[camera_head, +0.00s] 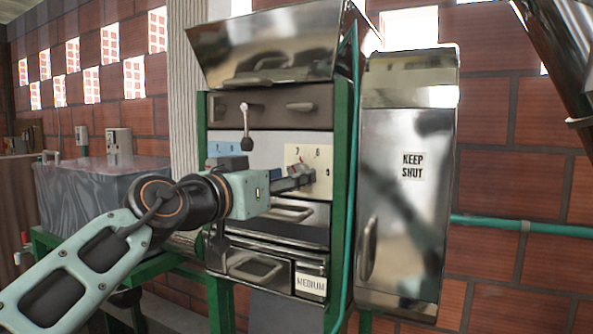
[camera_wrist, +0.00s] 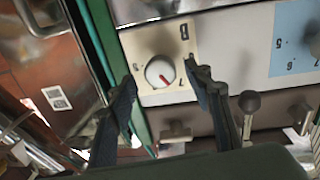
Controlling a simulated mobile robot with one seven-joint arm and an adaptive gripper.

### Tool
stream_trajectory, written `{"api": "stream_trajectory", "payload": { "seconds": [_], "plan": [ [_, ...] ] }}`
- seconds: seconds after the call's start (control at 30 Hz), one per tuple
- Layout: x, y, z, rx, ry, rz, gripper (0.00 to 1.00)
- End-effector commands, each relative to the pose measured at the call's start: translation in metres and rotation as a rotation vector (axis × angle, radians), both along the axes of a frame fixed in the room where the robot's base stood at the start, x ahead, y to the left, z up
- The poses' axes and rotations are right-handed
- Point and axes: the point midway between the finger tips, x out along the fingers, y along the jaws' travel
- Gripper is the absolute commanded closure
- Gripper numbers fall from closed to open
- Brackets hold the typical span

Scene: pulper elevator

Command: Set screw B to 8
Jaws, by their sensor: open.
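A cream dial plate (camera_head: 321,187) is on the front of the machine. In the wrist view the plate (camera_wrist: 184,54) carries a round white knob (camera_wrist: 153,70) with a red pointer. The pointer aims down and right, near a mark that looks like a 7. My gripper (camera_head: 296,180) is open in front of the plate. In the wrist view its fingertips (camera_wrist: 162,77) lie on either side of the knob; contact cannot be told.
Drawers with handles (camera_head: 258,266) are below, one labelled MEDIUM. A metal cabinet (camera_head: 410,215) marked KEEP SHUT and a green post (camera_head: 341,185) stand close on the right.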

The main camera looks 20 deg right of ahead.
Motion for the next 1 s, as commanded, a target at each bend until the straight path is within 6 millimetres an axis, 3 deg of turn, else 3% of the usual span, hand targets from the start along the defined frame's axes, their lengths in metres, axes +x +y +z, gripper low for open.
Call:
{"api": "stream_trajectory", "payload": {
  "seconds": [0.2, 0.57, 0.93, 1.0],
  "plan": [
    [0.014, -0.024, 0.001, 0.001, 0.0, -0.002, 0.53],
    [0.018, -0.028, 0.0, -0.001, -0.001, 0.001, 0.53],
    [0.018, -0.028, 0.0, 0.0, 0.0, 0.0, 0.92],
    [0.018, -0.028, 0.0, -0.001, 0.001, 0.0, 0.95]
  ]
}}
